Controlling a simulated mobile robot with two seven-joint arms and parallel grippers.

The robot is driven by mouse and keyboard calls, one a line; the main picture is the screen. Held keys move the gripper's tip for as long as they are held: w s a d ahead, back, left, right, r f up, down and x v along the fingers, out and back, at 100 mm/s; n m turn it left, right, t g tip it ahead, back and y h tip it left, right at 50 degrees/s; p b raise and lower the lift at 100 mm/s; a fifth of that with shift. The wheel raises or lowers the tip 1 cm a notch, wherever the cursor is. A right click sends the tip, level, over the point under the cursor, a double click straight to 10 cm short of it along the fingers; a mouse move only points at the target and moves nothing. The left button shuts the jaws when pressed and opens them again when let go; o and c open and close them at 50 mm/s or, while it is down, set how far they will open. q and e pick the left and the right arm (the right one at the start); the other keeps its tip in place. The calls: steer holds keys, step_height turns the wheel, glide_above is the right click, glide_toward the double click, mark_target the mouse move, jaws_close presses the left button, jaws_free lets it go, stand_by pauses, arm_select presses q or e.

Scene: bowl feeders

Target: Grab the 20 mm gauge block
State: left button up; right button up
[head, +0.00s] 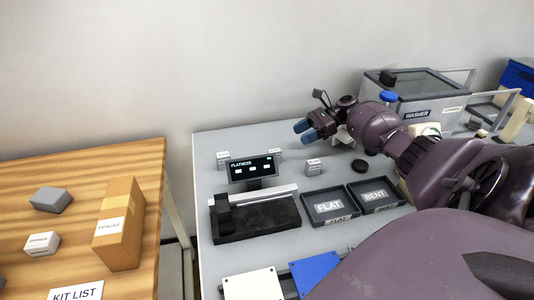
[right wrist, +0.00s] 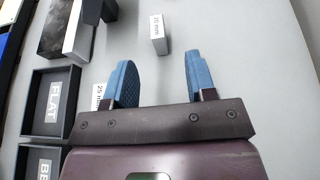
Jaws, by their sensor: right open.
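The 20 mm gauge block (right wrist: 159,36) is a small light block with its label readable in the right wrist view. It stands on the grey bench ahead of my right gripper (right wrist: 160,66), roughly in line with the gap between the blue fingertips and apart from them. In the head view it appears to be the small block (head: 276,154) just right of the flatness display; its label is too small to read there. My right gripper (head: 304,132) is open and empty above the back of the bench. My left gripper is not in view.
The 25 mm block (right wrist: 97,96) stands beside the left finger, partly hidden by it. Another small block (head: 223,158) is left of the flatness display (head: 251,168). The FLAT tray (head: 309,213) and BENT tray (head: 357,190) lie nearer. A washer (head: 424,96) stands at right.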

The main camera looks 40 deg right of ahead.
mark_target(275, 150)
steer(key=shift+a+f, duration=0.25)
steer(key=shift+f, duration=0.15)
steer(key=x, duration=0.5)
steer(key=shift+r, duration=0.1)
steer(key=shift+x, duration=2.65)
steer(key=shift+s, duration=0.15)
steer(key=c, duration=0.9)
jaws_close()
